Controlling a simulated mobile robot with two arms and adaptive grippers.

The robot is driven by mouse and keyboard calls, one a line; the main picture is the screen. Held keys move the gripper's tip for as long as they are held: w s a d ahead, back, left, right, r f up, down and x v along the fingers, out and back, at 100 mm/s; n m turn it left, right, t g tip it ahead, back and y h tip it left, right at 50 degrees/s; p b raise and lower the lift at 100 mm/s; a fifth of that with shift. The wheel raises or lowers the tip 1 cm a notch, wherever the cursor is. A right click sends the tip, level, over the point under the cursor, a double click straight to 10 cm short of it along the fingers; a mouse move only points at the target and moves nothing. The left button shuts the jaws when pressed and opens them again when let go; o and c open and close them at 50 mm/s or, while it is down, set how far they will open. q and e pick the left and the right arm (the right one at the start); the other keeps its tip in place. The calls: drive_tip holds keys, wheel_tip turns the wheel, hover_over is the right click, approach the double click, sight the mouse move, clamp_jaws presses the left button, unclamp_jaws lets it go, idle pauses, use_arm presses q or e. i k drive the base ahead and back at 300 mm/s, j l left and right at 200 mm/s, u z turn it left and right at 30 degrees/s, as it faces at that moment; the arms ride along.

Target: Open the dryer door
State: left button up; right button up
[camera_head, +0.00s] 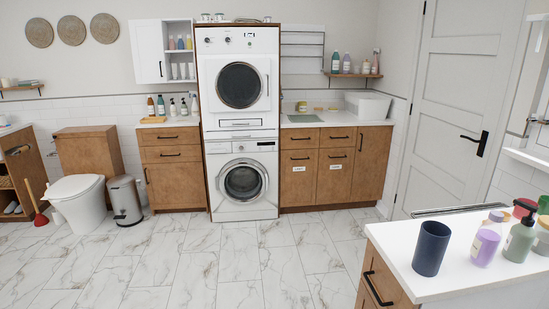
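Two white front-loading machines are stacked in a wooden surround at the back wall. The upper machine (237,45), which looks like the dryer, has knobs and a small display on top. Its square white door (262,109) with a round dark window (240,85) looks closed, and a thin handle (268,85) shows at the door's right side. The lower machine (241,212), which looks like a washer, has a round silver-rimmed door (243,180) that also looks closed. Neither of my grippers is in view.
A white counter (457,277) with a dark cup (431,248) and bottles stands front right. Wooden cabinets (174,185) flank the machines. A toilet (82,202) and bin (125,200) stand left. The tiled floor (230,265) before the machines is clear.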

sight(234, 85)
drive_tip(key=i+u, duration=0.3)
drive_tip(key=i, duration=1.4)
drive_tip(key=i+j, duration=0.1)
drive_tip(key=i, duration=1.8)
drive_tip(key=l+z, duration=0.05)
drive_tip(key=l, duration=0.05)
